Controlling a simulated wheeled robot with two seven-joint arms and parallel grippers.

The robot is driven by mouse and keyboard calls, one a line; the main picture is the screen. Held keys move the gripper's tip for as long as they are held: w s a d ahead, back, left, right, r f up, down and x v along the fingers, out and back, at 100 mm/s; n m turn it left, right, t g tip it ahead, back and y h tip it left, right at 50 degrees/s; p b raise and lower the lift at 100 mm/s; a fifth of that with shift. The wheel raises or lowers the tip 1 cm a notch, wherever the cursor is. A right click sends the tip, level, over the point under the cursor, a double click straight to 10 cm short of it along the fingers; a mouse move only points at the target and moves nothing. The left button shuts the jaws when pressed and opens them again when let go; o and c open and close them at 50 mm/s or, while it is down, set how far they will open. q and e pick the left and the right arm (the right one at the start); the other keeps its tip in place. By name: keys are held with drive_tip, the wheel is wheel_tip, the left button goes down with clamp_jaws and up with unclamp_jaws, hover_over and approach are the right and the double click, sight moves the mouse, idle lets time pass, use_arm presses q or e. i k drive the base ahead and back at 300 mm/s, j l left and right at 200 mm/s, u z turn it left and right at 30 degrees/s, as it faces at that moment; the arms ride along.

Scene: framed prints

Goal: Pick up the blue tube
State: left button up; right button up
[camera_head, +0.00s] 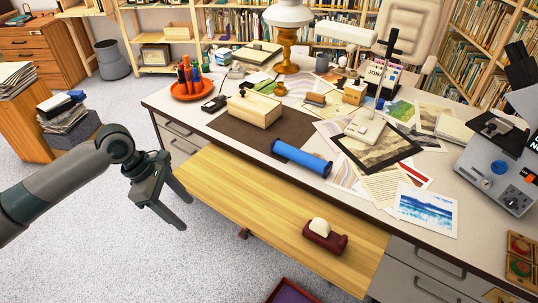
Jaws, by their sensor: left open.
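The blue tube (302,157) lies on its side near the front edge of the desk, partly on a dark mat (250,137). It has dark ends and slants down to the right. My left gripper (176,210) is open and empty in front of the desk's left end. It is to the left of the tube and well apart from it, with its fingers pointing down and right. My right gripper is not in view.
A lower wooden board (270,205) juts out along the desk's front, holding a dark red object with a pale roll (325,234). A wooden box (254,108) stands behind the tube. Prints (427,208) lie to its right. A grey machine (497,165) stands far right.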

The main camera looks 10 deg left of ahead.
sight(310, 161)
drive_tip(key=i+j+z, duration=0.1)
drive_tip(key=j+z, duration=0.25)
drive_tip(key=j, duration=0.15)
drive_tip(key=j+z, duration=0.7)
drive_tip(key=j, duration=0.3)
